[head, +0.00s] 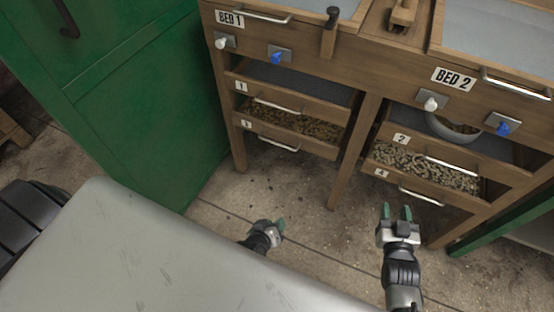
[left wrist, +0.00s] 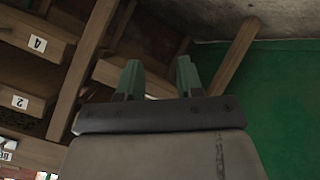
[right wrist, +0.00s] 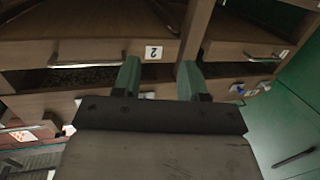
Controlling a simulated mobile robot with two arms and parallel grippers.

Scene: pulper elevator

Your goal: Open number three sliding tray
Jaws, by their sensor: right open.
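The number three tray (head: 255,130) is the lower tray under BED 1, marked with a "3" label. Brown material shows behind its wooden front. Its metal handle (head: 280,142) is free, with no gripper on it. The tray looks roughly in line with the cabinet frame. My left gripper (head: 278,225) is open and empty, low over the floor in front of this tray and apart from it. My right gripper (head: 397,212) is open and empty in front of the number four tray (head: 410,187), under BED 2. The left wrist view shows the left fingers (left wrist: 158,78) apart.
Tray one (head: 275,98) is above tray three. Tray two (head: 420,152) and a grey bowl (head: 452,128) are under BED 2. A wooden post (head: 354,150) divides the two sides. A green cabinet (head: 140,100) stands at left. The floor (head: 300,195) before the trays is clear.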

